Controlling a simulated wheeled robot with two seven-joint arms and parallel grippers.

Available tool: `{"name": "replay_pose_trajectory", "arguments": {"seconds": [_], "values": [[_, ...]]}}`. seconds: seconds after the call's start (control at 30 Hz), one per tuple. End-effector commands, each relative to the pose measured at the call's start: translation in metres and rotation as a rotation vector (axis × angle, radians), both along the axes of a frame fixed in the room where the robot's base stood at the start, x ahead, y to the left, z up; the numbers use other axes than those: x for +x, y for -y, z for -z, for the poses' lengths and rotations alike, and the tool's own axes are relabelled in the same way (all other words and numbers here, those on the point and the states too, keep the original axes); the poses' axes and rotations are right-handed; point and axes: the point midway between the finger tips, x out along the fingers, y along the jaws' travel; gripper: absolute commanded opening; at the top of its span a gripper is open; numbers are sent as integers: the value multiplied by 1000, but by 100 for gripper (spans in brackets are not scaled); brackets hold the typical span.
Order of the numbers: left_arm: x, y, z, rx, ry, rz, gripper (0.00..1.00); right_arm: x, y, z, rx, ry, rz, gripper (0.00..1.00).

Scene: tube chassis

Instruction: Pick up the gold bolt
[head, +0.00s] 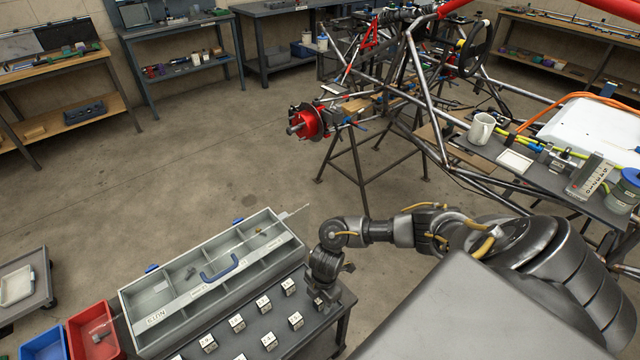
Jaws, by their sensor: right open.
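A tiny gold-coloured piece (259,231) lies in a far-right compartment of the grey sorting tray (150,322). It looks like the gold bolt, but it is too small to be sure. My right gripper (321,303) points down over the right end of the dark cart top, beside a white labelled cube (296,320). It is open, and the tray lies to its left, apart from it. The gap between its fingers is hard to see from here. My left gripper is not in view.
Several white labelled cubes stand on the dark cart top (250,322) beside the tray. Red (95,330) and blue (42,346) bins sit at the lower left. The tube chassis (430,130) stands behind my right arm.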

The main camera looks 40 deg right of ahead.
Motion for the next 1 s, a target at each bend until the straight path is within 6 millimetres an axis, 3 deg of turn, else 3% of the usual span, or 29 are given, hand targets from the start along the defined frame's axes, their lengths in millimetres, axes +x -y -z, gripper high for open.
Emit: {"name": "replay_pose_trajectory", "arguments": {"seconds": [0.07, 0.43, 0.77, 0.87, 1.0], "values": [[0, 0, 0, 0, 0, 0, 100, 0, 0, 0, 0, 0, 0, 51], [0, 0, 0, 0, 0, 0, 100, 0, 0, 0, 0, 0, 0, 2], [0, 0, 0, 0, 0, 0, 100, 1, 0, -4, 0, 1, 1, 2], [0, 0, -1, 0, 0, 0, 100, 1, 0, -12, 0, 2, -1, 2], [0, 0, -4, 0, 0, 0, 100, 0, -3, -38, 3, 5, -3, 2]]}}
